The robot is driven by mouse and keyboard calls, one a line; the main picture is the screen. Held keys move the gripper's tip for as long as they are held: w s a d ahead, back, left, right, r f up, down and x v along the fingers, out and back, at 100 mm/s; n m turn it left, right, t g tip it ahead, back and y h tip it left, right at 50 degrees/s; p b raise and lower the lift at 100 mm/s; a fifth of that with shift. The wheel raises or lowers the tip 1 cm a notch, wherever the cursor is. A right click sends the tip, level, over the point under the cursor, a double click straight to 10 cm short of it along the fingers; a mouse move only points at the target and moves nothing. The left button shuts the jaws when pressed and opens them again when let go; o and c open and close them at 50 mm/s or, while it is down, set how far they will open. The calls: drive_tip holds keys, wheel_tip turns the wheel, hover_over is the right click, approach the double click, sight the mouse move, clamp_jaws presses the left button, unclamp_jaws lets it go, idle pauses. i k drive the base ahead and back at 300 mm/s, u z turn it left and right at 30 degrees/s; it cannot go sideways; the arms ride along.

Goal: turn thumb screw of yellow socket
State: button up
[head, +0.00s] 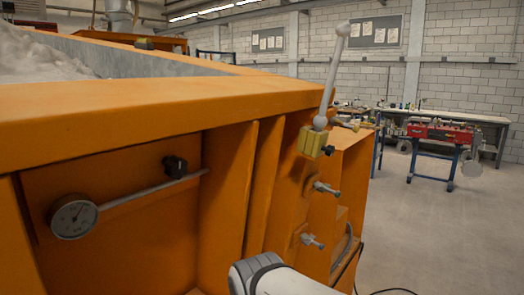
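The yellow socket (311,142) is a small block on the right end of the orange sandbed frame, just below the top rim. A black thumb screw (328,151) sticks out of its right side. A grey lever (331,80) with a ball at its top stands in the socket, leaning slightly right. A round grey joint is at its foot. My gripper is not in view. Only a white and grey link of my arm shows at the bottom edge, below the socket and apart from it.
Two grey T-shaped handles, an upper one (326,188) and a lower one (312,241), jut from the frame below the socket. A dial gauge (74,218) on a rod with a black knob (175,167) sits at left. The floor (430,225) at right is mostly clear.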

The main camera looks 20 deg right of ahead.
sight(329, 150)
drive_tip(key=u, duration=1.15)
drive_tip(key=k, duration=1.1)
drive_tip(key=z, duration=1.35)
drive_tip(key=i, duration=0.5)
drive_tip(key=z, duration=0.05)
